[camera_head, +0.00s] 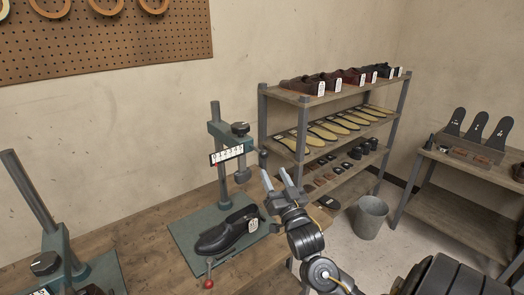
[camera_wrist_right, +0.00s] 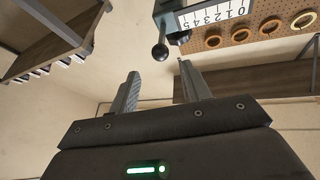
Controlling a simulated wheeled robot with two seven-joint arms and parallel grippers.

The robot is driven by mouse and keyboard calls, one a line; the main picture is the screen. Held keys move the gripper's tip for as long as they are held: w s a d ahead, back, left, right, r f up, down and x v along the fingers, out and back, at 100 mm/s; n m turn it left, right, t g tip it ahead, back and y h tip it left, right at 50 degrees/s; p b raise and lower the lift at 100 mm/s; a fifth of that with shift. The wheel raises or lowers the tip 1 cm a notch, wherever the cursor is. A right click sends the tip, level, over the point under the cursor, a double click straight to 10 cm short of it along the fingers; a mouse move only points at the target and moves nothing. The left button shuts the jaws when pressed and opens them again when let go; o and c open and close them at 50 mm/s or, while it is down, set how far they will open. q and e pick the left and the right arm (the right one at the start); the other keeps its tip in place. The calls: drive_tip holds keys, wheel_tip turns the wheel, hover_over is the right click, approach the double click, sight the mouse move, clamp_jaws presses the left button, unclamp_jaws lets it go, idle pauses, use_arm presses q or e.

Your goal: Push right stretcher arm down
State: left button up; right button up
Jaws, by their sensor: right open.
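A green stretcher machine (camera_head: 216,150) stands on the bench, with a numbered scale (camera_head: 227,154) on its head. A short arm with a dark knob (camera_head: 263,157) sticks out at the right of the head. In the right wrist view a black ball-ended lever (camera_wrist_right: 160,50) hangs beside the scale (camera_wrist_right: 215,14). A black shoe (camera_head: 228,232) lies on the machine's base. My right gripper (camera_head: 276,177) is open and empty, just right of the machine head and slightly below the knob. In the wrist view the lever's ball appears between and beyond its fingertips (camera_wrist_right: 160,72); I see no contact. My left gripper is out of view.
A second green machine (camera_head: 50,240) stands at the left. A lever with a red ball (camera_head: 208,284) is at the bench front. A shelf rack (camera_head: 300,97) with shoes and soles stands behind my right gripper. A bin (camera_head: 370,218) and side table (camera_head: 450,185) are further right.

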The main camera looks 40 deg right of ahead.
sight(264, 152)
drive_tip(key=p+x, duration=0.3)
drive_tip(key=x, duration=0.6)
drive_tip(key=shift+w+r+p, duration=0.1)
drive_tip(key=shift+w+p, duration=0.1)
drive_tip(key=shift+p, duration=0.2)
drive_tip(key=shift+w+d+r, duration=0.15)
drive_tip(key=shift+w+d, duration=0.05)
drive_tip(key=shift+w, duration=0.3)
drive_tip(key=shift+c, duration=0.5)
clamp_jaws()
